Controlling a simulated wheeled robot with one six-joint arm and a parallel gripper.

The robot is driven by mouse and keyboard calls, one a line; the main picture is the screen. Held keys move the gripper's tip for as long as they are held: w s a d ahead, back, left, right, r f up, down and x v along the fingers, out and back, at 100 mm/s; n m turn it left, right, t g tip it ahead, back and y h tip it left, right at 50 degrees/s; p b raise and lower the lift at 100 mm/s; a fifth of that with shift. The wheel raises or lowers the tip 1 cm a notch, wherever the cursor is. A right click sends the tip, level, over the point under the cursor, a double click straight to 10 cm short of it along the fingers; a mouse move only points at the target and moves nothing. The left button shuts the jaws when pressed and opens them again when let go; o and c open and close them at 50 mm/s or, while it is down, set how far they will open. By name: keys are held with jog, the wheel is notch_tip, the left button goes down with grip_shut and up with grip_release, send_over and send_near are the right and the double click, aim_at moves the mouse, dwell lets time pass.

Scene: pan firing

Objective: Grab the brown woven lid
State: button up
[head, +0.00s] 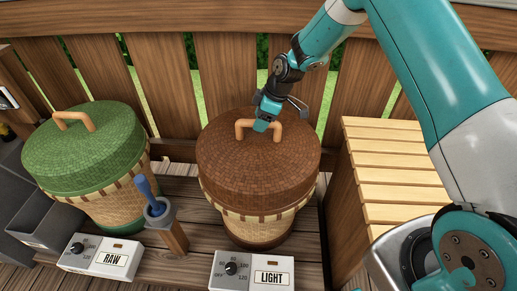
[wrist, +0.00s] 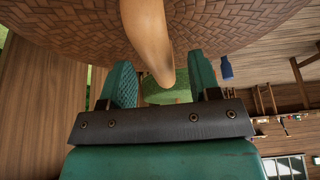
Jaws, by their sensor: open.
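The brown woven lid (head: 250,172) sits on a woven basket at the middle of the head view, with an orange-tan arched handle (head: 242,127) on top. My gripper (head: 268,118) is at the handle, reaching in from the upper right. In the wrist view, the lid (wrist: 230,22) spans the top and its handle (wrist: 148,45) reaches down to between the two teal fingertips of my gripper (wrist: 165,82). The fingers are apart on either side of the handle's end. Whether either finger touches the handle is unclear.
A green-lidded basket (head: 85,145) stands to the left. A blue-handled lever (head: 150,195) rises between the baskets. Control boxes marked RAW (head: 100,258) and LIGHT (head: 252,272) sit in front. A slatted wooden box (head: 390,165) is on the right, and a wooden fence (head: 225,70) runs behind.

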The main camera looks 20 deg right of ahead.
jog(key=shift+x, duration=1.15)
grip_shut()
jog(key=shift+r, duration=0.1)
jog(key=shift+r, duration=0.15)
